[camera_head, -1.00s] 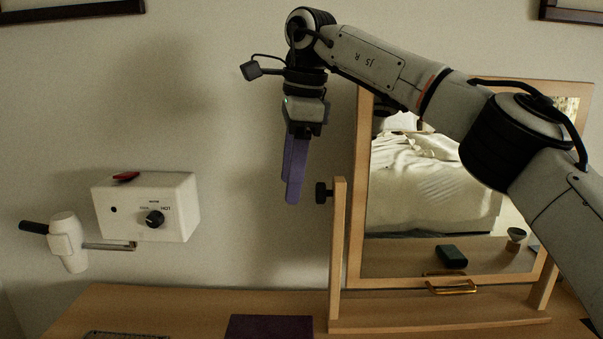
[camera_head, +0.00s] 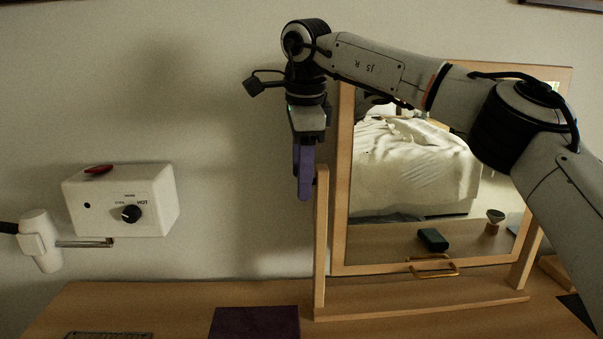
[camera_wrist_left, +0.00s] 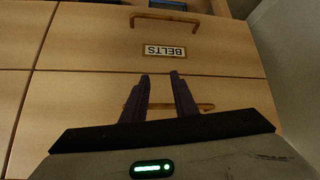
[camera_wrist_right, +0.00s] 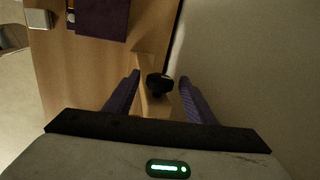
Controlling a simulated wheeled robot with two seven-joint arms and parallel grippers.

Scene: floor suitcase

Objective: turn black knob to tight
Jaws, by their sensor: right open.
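The black knob (camera_wrist_right: 158,85) sits on the side of the wooden mirror stand's left post (camera_head: 321,245). In the head view it is hidden behind my right gripper (camera_head: 306,188). In the right wrist view the knob shows between the two spread purple fingers of my right gripper (camera_wrist_right: 160,77), near the tips. The fingers are open; contact with the knob cannot be told. I see no readable marking on the knob. My left gripper (camera_wrist_left: 160,78) is open and empty in front of a wooden drawer front labelled BELTS (camera_wrist_left: 165,51), and is out of the head view.
The framed mirror (camera_head: 420,215) stands behind my right arm. A purple item (camera_head: 254,322) lies on the wooden top (camera_head: 170,295). The wall by the gripper is close.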

